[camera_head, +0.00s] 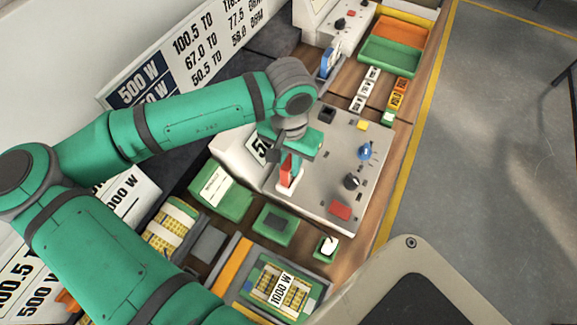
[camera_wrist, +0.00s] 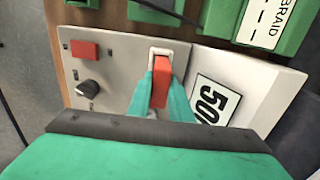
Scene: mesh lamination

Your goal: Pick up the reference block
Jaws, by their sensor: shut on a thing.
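My gripper (camera_head: 287,160) reaches down to the grey control panel (camera_head: 325,190) of a machine. In the wrist view its two teal fingers (camera_wrist: 160,98) are shut on a red lever-like piece (camera_wrist: 160,84), one finger on each side. The red piece stands in a white frame (camera_wrist: 161,53) on the panel; in the head view it shows as a red upright strip (camera_head: 287,168). No block is plainly marked as the reference block. A small whitish block (camera_head: 328,244) sits on a green pad, and a dark block (camera_head: 277,223) lies on another green holder, both apart from my gripper.
The panel also has a black knob (camera_head: 351,181), a blue knob (camera_head: 365,150) and a red button (camera_head: 340,210). A green holder with a 1000 W label (camera_head: 281,288) lies in front. Green and orange trays (camera_head: 393,55) stand at the back. Open floor (camera_head: 480,150) lies right.

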